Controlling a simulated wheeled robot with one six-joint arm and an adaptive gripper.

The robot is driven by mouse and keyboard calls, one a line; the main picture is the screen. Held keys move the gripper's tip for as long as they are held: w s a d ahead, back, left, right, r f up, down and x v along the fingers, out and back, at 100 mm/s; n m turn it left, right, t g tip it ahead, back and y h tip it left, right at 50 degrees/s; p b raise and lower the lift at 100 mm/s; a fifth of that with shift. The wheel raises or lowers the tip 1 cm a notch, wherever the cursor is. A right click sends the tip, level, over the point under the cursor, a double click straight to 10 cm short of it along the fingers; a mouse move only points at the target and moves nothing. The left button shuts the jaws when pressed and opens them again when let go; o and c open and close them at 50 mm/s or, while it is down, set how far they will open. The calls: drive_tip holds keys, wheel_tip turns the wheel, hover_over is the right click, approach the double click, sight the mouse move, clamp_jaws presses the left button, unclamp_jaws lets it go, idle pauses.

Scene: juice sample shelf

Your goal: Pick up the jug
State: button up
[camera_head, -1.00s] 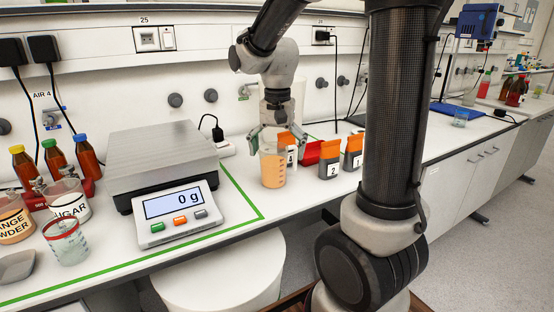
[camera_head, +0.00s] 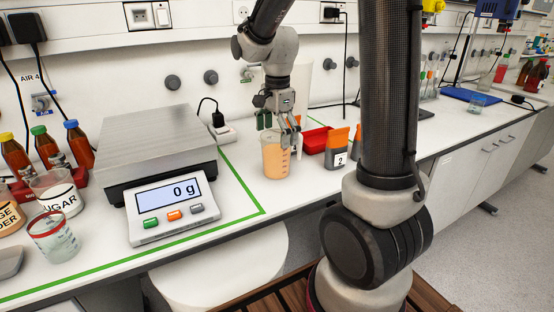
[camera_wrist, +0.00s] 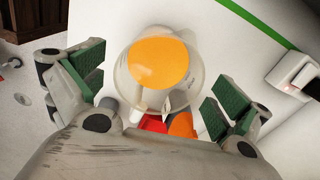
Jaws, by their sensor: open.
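The jug (camera_head: 275,157) is a clear measuring jug with orange liquid in it. It stands upright on the white bench to the right of the scale. My gripper (camera_head: 279,122) is right above and behind the jug, pointing down. In the wrist view the jug (camera_wrist: 158,62) lies between and beyond the two green-padded fingers of my gripper (camera_wrist: 155,92), its handle toward the palm. The fingers are open, with a gap on both sides of the jug. I cannot tell whether either finger touches it.
A scale (camera_head: 165,165) reading 0 g stands to the left inside a green line. A red tray (camera_head: 318,138) and an orange-topped container marked 2 (camera_head: 338,150) stand close to the right of the jug. Sugar and powder beakers and brown bottles are at the far left.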

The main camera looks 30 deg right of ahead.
sight(276, 161)
wheel_tip(276, 161, down, 4)
drive_tip(key=shift+r, duration=0.15)
drive_tip(key=shift+c, duration=0.2)
drive_tip(key=c, duration=1.4)
drive_tip(key=shift+w+r, duration=0.1)
